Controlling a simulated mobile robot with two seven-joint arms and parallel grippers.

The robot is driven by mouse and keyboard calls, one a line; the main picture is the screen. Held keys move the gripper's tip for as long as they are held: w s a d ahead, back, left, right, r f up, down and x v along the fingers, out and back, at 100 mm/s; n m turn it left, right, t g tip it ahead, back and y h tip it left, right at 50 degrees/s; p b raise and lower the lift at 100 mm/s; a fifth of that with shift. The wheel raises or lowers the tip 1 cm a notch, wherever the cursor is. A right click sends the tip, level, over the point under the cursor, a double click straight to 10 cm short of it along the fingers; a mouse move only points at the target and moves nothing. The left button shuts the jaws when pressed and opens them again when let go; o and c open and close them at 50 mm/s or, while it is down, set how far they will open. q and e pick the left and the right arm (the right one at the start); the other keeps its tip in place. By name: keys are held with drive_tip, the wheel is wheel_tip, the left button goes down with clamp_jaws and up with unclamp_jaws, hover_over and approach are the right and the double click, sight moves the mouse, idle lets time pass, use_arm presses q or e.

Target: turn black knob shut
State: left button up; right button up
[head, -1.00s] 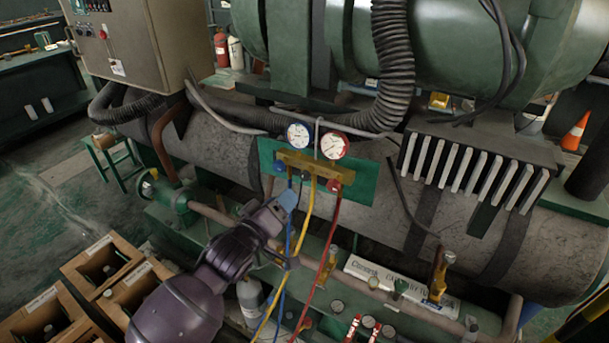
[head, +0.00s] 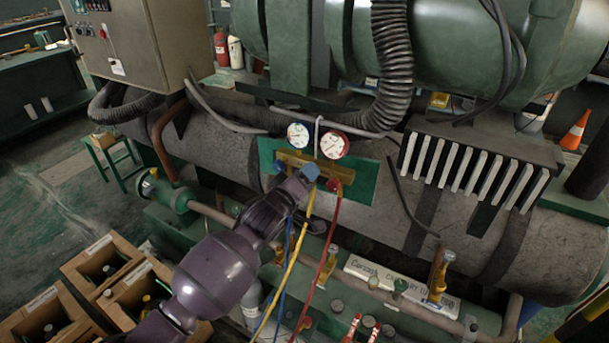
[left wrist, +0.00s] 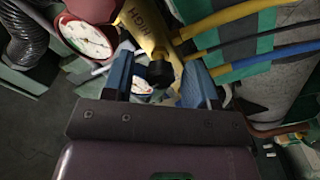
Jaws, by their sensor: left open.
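The black knob (left wrist: 160,73) sits on the yellow manifold body (left wrist: 147,30), which is marked HIGH. In the left wrist view the knob lies between the two blue fingertips of my left gripper (left wrist: 161,84). The fingers are open, one on each side; I cannot tell whether either touches it. In the head view my left gripper (head: 309,173) is in front of the manifold's middle and hides the black knob. The red-rimmed gauge (head: 333,145) and blue-rimmed gauge (head: 298,135) are just above. My right gripper is out of view.
Red (head: 329,237), yellow (head: 291,262) and blue hoses hang below the manifold, close to my left gripper. A green plate (head: 362,183) backs the manifold. Pipes and valves run along the front below.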

use_arm(q)
drive_tip(key=shift+w+d, duration=0.15)
drive_tip(key=shift+w, duration=0.1)
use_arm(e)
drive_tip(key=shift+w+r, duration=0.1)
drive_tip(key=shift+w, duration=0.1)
use_arm(q)
drive_tip(key=shift+c, duration=0.2)
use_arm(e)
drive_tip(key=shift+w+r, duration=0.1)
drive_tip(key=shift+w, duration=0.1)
